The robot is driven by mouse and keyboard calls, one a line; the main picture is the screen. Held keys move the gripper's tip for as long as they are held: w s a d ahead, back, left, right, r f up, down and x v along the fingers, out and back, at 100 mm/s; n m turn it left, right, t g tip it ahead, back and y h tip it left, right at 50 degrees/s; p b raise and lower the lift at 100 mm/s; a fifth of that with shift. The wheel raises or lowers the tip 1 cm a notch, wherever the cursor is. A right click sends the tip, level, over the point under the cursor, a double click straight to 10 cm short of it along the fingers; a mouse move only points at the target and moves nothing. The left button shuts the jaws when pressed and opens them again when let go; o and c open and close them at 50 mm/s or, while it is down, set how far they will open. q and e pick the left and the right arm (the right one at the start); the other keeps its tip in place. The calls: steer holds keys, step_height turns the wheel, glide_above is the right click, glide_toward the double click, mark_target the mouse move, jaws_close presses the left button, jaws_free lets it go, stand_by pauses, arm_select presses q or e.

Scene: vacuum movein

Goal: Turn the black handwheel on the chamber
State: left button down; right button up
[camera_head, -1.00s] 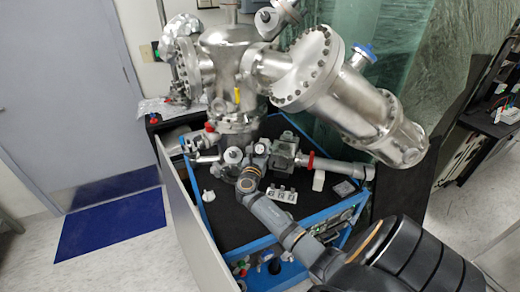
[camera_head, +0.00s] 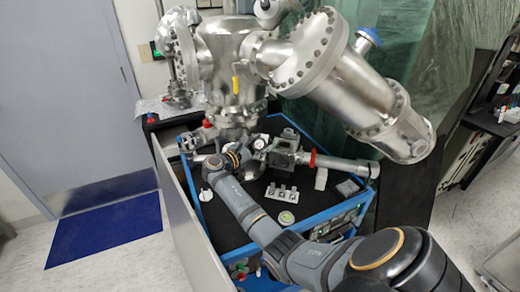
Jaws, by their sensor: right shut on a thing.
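The metal chamber (camera_head: 233,70) stands on a black-topped cart, with valves and fittings round its lower part. My right arm comes in from the lower right and reaches across the cart. My right gripper (camera_head: 205,154) is at the low fittings on the left side, below the chamber, and is shut on a small part there. I take this part to be the black handwheel; it is mostly hidden by the gripper and too small to make out clearly. My left gripper is not in view.
A large flanged cylinder (camera_head: 345,85) juts out to the right above the cart. A pipe with a red ring (camera_head: 312,158) runs along the right. A white bracket (camera_head: 281,193) and a round green-white disc (camera_head: 286,218) lie on the black top. A blue mat (camera_head: 105,228) is on the floor.

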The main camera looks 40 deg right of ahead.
steer(key=m+g+y+b, duration=0.1)
steer(key=m+g, duration=0.1)
steer(key=m, duration=0.1)
steer(key=m+g+y+b, duration=0.1)
steer(key=m+g, duration=0.1)
steer(key=m, duration=0.1)
steer(key=shift+f+m+g+b, duration=0.15)
steer(key=shift+m+g+b, duration=0.15)
steer(key=shift+s+m+g+y+b, duration=0.1)
steer(key=shift+m+g+y+b, duration=0.75)
steer(key=shift+m+y, duration=1)
steer(key=shift+m, duration=0.45)
steer(key=o, duration=1.2)
steer(key=shift+c, duration=0.2)
steer(key=v, duration=0.7)
steer(key=shift+a, duration=0.3)
